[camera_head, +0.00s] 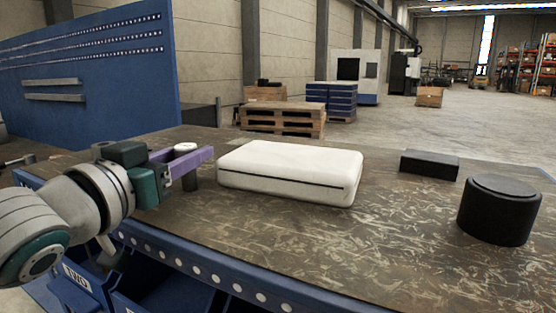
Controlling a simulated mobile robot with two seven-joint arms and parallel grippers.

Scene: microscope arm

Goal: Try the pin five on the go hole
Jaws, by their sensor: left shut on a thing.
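My left gripper (187,157) comes in from the left over the bench. Its purple fingers are shut on a dark upright cylinder with a pale round top (185,147). The lower part of this cylinder shows below the fingers, and I cannot tell whether it touches the bench top. I cannot tell if it is pin five. No go hole can be made out. A white rounded block (285,167) with a dark slit along its front lies just right of the fingers. My right gripper is not in view.
The worn bench top (300,240) is clear in front of the white block. A flat black box (429,164) and a black round block (499,210) stand at the right. A blue panel (100,85) rises behind at left. Wooden pallets (283,118) stand beyond the bench.

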